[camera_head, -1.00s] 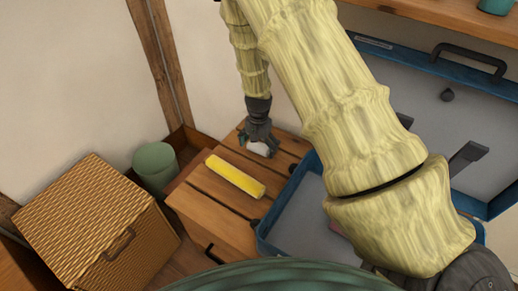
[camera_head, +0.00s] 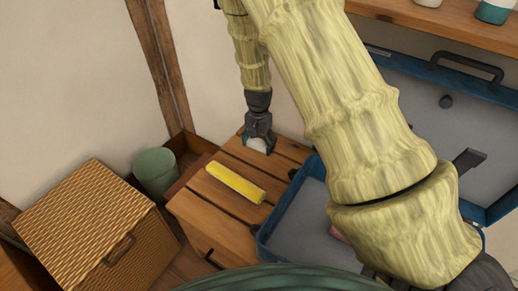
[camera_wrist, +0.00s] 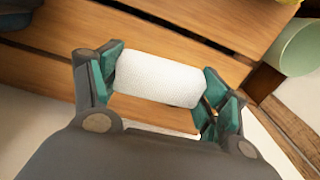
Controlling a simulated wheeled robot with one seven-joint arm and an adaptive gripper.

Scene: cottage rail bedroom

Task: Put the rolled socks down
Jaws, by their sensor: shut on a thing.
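The rolled socks (camera_wrist: 158,79) are a white knitted roll between the two green-padded fingers of my gripper (camera_wrist: 160,88) in the wrist view. My gripper is shut on them, one finger at each end of the roll. In the head view my gripper (camera_head: 258,142) points down at the back of the slatted wooden surface (camera_head: 222,205), and the white socks (camera_head: 257,146) show only partly under it. The socks are at or just above the slats; I cannot tell whether they touch.
A yellow bar-shaped thing (camera_head: 235,183) lies on the slats in front of my gripper. A blue open case (camera_head: 262,240) stands to the right. A green cylinder (camera_head: 155,171) and a wicker box (camera_head: 95,225) stand to the left. A shelf (camera_head: 440,25) is at upper right.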

